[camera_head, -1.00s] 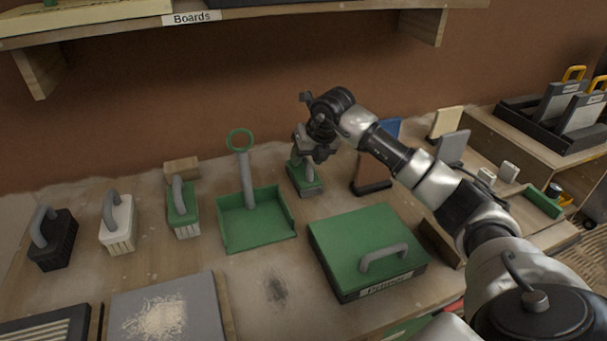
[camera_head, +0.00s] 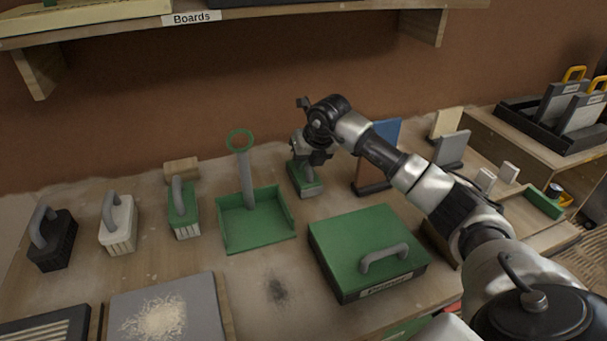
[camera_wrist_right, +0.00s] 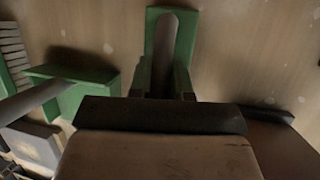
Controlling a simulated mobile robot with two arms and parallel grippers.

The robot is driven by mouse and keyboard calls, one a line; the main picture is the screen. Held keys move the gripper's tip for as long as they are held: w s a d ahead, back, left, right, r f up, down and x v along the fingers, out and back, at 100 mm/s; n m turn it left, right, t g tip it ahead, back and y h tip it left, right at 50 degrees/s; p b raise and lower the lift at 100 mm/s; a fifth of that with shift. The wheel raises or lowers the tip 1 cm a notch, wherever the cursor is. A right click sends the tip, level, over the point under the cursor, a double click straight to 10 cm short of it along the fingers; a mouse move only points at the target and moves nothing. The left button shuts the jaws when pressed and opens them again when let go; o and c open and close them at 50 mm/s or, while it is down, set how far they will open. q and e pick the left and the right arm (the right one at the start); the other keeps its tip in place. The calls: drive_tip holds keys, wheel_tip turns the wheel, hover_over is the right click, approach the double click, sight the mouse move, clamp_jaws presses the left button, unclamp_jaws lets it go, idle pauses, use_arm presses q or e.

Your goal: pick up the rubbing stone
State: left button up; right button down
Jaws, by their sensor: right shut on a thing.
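The rubbing stone, seemingly the small green block with a grey base (camera_head: 305,187), is at the back middle of the bench, right of the green dustpan. My right gripper (camera_head: 308,163) is directly above it, pointing down and shut on its upper part. In the right wrist view the green block (camera_wrist_right: 186,35) shows with a grey bar along its middle, between the fingers. The gripper hides much of its top. I cannot tell whether its base still touches the bench. My left gripper is not in view.
The green dustpan (camera_head: 257,226) stands close on the left, with several handled brushes beyond it. A green case (camera_head: 350,240) lies in front. An upright blue board (camera_head: 382,150) stands on the right, behind my arm. A shelf (camera_head: 120,18) overhangs the back.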

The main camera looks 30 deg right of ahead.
drive_tip(key=shift+r, duration=0.15)
wheel_tip(320, 180, up, 10)
drive_tip(key=shift+f, duration=0.1)
idle(0.3)
drive_tip(key=c, duration=1.7)
unclamp_jaws()
clamp_jaws()
